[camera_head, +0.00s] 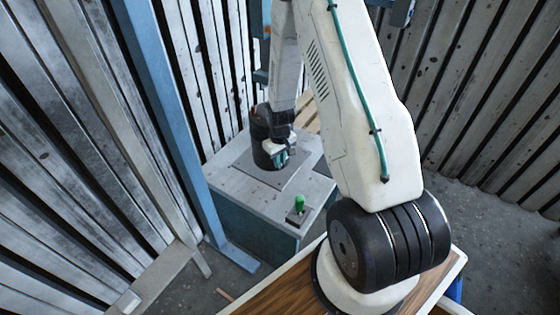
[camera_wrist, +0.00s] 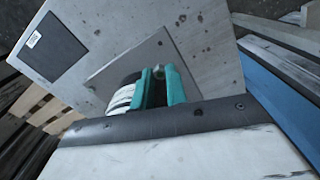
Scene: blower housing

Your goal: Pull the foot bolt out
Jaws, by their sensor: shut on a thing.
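My gripper (camera_head: 280,157) has teal fingers and points down over the grey plate (camera_head: 243,165) on top of a metal cabinet (camera_head: 225,180). In the wrist view my gripper (camera_wrist: 161,78) is shut on the foot bolt (camera_wrist: 158,72), a small pale grey piece showing between the fingertips. The bolt's lower part is hidden, so I cannot tell how far it sits in the plate. In the head view the fingers hide the bolt. A dark rounded body with pale bands (camera_wrist: 123,92) is partly hidden beside the fingers in the wrist view.
A green knob (camera_head: 299,203) stands on a small dark base at the cabinet's front corner. A dark square with a white label (camera_wrist: 52,47) lies on the cabinet top. A blue post (camera_head: 178,120) rises at the left; slatted walls (camera_head: 490,90) stand around.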

